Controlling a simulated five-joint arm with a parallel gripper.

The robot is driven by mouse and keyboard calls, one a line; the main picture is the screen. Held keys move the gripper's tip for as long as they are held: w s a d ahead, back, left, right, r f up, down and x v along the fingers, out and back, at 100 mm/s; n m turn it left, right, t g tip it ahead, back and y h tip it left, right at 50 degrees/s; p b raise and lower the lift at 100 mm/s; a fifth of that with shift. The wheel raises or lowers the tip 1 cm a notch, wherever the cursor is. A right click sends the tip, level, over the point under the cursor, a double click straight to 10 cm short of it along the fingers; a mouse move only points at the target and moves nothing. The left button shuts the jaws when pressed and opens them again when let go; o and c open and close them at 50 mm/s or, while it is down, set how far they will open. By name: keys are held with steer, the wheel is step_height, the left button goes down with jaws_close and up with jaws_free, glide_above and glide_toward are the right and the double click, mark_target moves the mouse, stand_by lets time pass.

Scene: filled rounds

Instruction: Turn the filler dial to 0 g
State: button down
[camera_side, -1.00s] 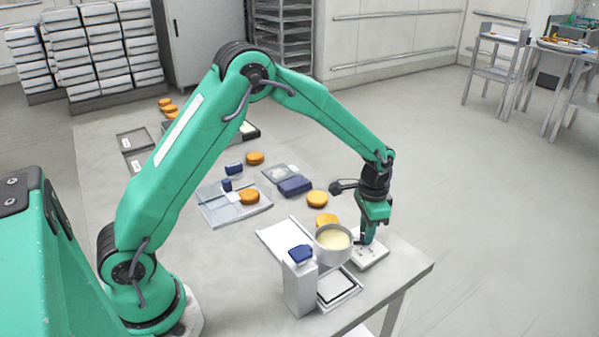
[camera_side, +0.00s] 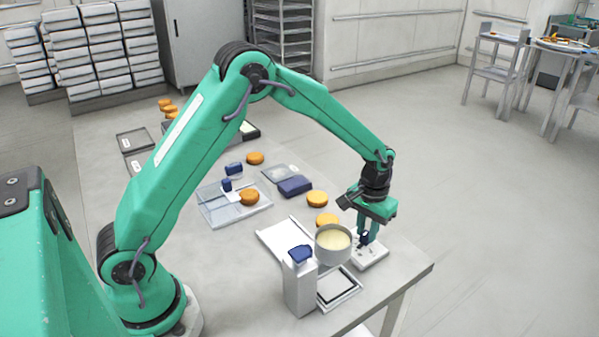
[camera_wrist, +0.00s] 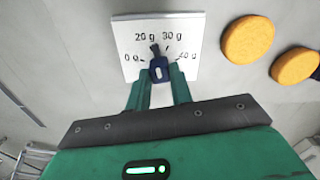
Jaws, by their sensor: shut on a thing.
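The filler dial is a dark blue knob (camera_wrist: 158,72) on a white plate (camera_wrist: 190,27), which also shows at the table's right end in the side view (camera_side: 372,257). The plate reads 0 g at left, 20 g and 30 g at the top, and 40 g at right, partly covered by a finger. The knob's dark pointer (camera_wrist: 154,48) points up, near the 20 g mark and well away from 0 g. My gripper (camera_side: 366,238) points down over the plate, its two fingers shut on the knob, one on each side, as the wrist view (camera_wrist: 159,76) shows.
A round hopper of cream filling (camera_side: 333,246) on a white stand (camera_side: 299,290) stands close left of the dial. Orange rounds (camera_side: 317,199), blue blocks (camera_side: 295,186) and trays lie farther back. The table's right edge is close to the dial plate.

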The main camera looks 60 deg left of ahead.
mark_target(366, 233)
steer(key=n, duration=1.2)
steer(key=shift+n, duration=0.4)
steer(key=c, duration=1.2)
jaws_free()
steer(key=shift+c, duration=0.2)
steer(key=shift+r, duration=3.9)
steer(key=shift+r, duration=0.1)
